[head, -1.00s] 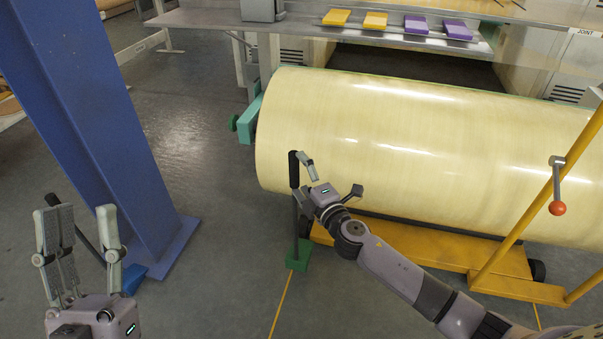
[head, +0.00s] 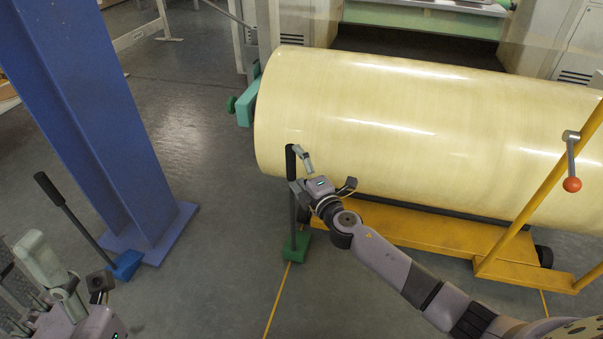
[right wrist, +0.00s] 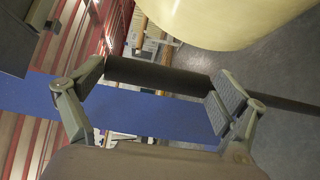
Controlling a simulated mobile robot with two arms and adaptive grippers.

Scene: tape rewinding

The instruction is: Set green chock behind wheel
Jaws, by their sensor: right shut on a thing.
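The green chock (head: 296,247) is at floor level by the left end of the yellow cart (head: 440,247). Its upright rod has a black grip (head: 291,160) at the top. My right gripper (head: 300,168) is shut on this grip; in the right wrist view the black grip (right wrist: 158,76) lies between the fingers. The cart's right wheel (head: 544,256) shows; the wheel near the chock is mostly hidden, so I cannot tell whether they touch. My left gripper (head: 22,262) is open and empty at the lower left, partly cut off.
A large cream roll (head: 420,120) is above the cart. A blue column (head: 95,120) stands at the left, with a blue chock (head: 125,265) and its tilted handle beside its foot. A yellow line (head: 276,300) runs on the floor. Bare floor lies between column and cart.

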